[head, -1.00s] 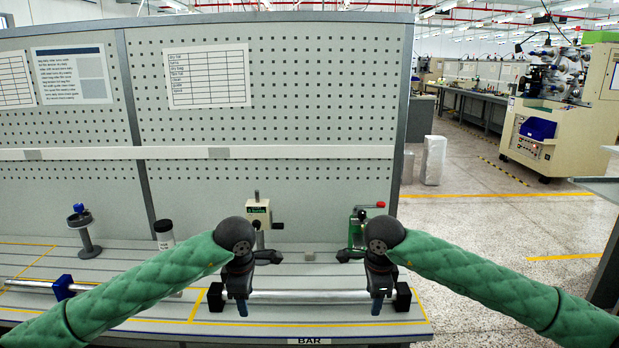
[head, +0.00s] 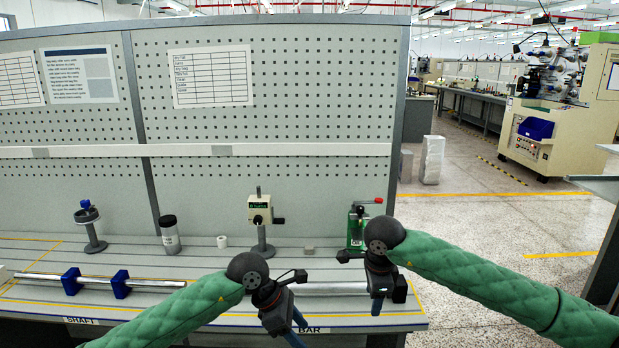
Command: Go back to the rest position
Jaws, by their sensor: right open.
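My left gripper (head: 291,325) hangs low at the bench's front edge, tilted, in front of the BAR label and off the silver bar (head: 330,289). Its fingers overlap in this view, so I cannot tell whether it is open. My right gripper (head: 377,304) points down, open, at the right end of the bar, in front of a black holder (head: 400,290). The bar lies level on the bench; its left end is hidden behind my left gripper. Whether the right fingers still surround the bar is unclear.
A silver shaft (head: 95,281) lies in blue holders (head: 71,282) at left. Behind stand a post with a blue knob (head: 91,228), a dark-lidded jar (head: 169,235), a beige winding device (head: 260,210) and a green press (head: 357,228). A pegboard (head: 270,110) closes the back. Floor is open at right.

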